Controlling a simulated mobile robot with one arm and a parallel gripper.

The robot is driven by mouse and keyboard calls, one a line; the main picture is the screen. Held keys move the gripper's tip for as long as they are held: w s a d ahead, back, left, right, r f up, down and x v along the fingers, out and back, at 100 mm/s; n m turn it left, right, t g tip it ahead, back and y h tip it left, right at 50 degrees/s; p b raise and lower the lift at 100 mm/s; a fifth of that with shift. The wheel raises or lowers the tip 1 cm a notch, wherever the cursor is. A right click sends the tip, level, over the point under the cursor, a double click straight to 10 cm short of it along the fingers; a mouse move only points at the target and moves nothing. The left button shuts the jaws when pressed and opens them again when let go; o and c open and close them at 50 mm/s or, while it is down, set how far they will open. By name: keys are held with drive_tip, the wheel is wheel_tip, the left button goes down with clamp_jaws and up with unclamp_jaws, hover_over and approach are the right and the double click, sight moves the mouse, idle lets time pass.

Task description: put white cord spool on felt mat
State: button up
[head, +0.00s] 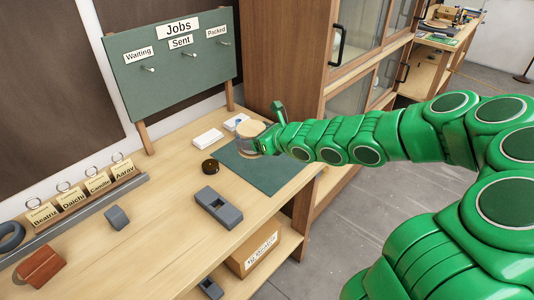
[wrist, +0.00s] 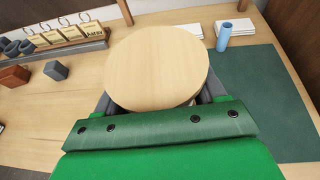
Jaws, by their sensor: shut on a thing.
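My gripper (head: 263,142) is shut on the white cord spool (head: 251,129). The spool's pale wooden round end faces up and fills the middle of the wrist view (wrist: 157,67), between the two grey fingers; its cord is mostly hidden. The green felt mat (head: 279,177) lies flat on the bench. In the head view the spool shows over the mat's back part; in the wrist view the mat (wrist: 262,95) lies to the right of the spool. I cannot tell whether the spool touches anything below it.
Two white blocks or pads (head: 208,138) lie behind the mat, one with a blue roll (head: 241,118). A name-tag rack (head: 85,198) stands farther left. The mat's front part is clear.

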drive_tip(key=shift+d+f, duration=0.2)
drive_tip(key=shift+d, duration=0.35)
drive_tip(key=shift+d+f, duration=0.1)
drive_tip(key=shift+d, duration=0.1)
drive_tip(key=shift+w+d+f+m+t+h, duration=0.1)
drive_tip(key=shift+d+f+m+t+h, duration=0.15)
drive_tip(key=shift+d, duration=0.25)
drive_tip(key=shift+w+d+f+m+t+h, duration=0.15)
drive_tip(key=shift+d+m, duration=0.1)
drive_tip(key=shift+d, duration=0.25)
drive_tip(key=shift+w+a+f, duration=0.4)
drive_tip(key=shift+w+f, duration=1.25)
drive_tip(key=shift+w, duration=0.55)
drive_tip(key=shift+w+a+f, duration=0.45)
drive_tip(key=shift+w+f, duration=1.15)
drive_tip(key=shift+w, duration=0.65)
drive_tip(key=shift+w+a+f, duration=0.4)
drive_tip(key=shift+w+f, duration=1.25)
drive_tip(key=shift+w, duration=0.55)
drive_tip(key=shift+w+f, duration=0.1)
drive_tip(key=shift+f, duration=1.5)
drive_tip(key=shift+f, duration=0.1)
drive_tip(key=o, duration=1.2)
